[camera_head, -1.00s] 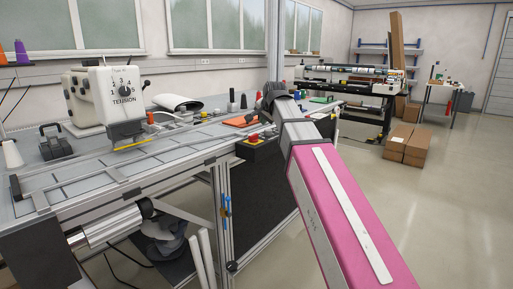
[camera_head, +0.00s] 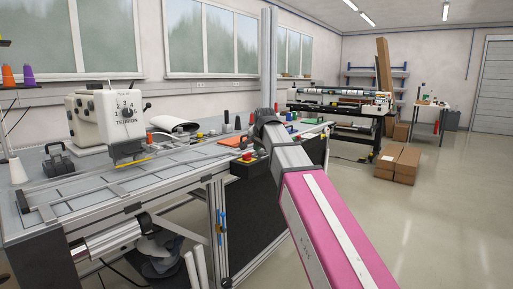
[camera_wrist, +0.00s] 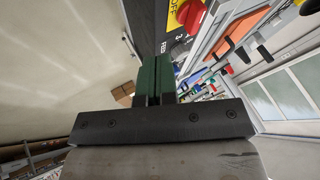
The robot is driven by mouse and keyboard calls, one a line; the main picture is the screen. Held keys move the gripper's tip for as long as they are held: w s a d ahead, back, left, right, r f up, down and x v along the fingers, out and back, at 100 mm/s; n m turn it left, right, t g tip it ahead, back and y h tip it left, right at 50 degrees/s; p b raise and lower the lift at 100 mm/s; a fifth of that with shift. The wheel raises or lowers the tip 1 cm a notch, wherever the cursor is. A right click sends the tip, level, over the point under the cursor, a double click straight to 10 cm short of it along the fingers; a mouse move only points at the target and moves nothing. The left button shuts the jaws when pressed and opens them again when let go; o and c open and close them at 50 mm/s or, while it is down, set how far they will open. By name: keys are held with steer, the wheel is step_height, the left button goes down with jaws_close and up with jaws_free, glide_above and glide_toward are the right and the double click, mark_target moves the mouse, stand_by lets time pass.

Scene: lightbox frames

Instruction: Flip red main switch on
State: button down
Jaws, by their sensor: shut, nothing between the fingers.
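The red main switch (camera_wrist: 190,13) sits on a yellow plate (camera_wrist: 174,18) with the letters OFF, at the top of the wrist view. In the head view the switch (camera_head: 248,156) is small, on the black control box (camera_head: 247,170) at the table's front edge. My gripper (camera_wrist: 157,62) has its green fingers closed together with nothing between them. In the wrist view the fingertips lie below and left of the switch, apart from it in the picture. In the head view my arm hides the fingers. The switch's exact angle is hard to read.
A dark knob (camera_wrist: 181,48) labelled FEED is on the same panel, close beside my fingertips. The sewing machine (camera_head: 120,115) stands on the table at left. Cardboard boxes (camera_head: 397,163) lie on the floor at right, with open floor before them.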

mark_target(248, 158)
steer(key=x, duration=0.7)
steer(key=shift+w+f, duration=0.1)
steer(key=shift+w, duration=0.1)
steer(key=shift+w+a, duration=0.8)
steer(key=shift+a, duration=0.2)
steer(key=shift+w+a, duration=0.4)
steer(key=shift+a, duration=0.25)
steer(key=shift+a, duration=0.1)
